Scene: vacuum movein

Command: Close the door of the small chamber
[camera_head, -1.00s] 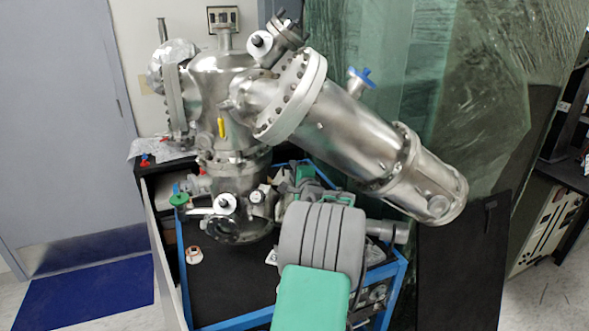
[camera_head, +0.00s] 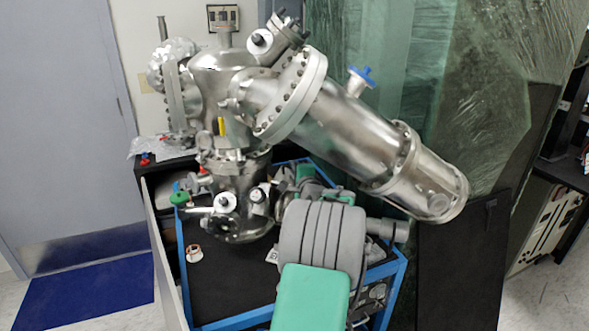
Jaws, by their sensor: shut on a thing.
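The small steel chamber (camera_head: 238,180) stands below the tall vessel, at the left centre of the head view. Its round door (camera_head: 238,218) is at the front, low down, with small fittings around it. Whether the door is flush with the chamber or ajar is hard to tell from here. My gripper (camera_head: 271,196) is at the right side of the door, largely hidden by my own grey and green arm. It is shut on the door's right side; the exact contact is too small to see.
A large steel cylinder (camera_head: 350,130) slants down to the right above my arm. The blue-framed cart (camera_head: 240,319) has a bare dark top in front of the chamber, with a small white-and-copper piece (camera_head: 194,253) on it. A green-handled valve (camera_head: 179,198) sticks out left.

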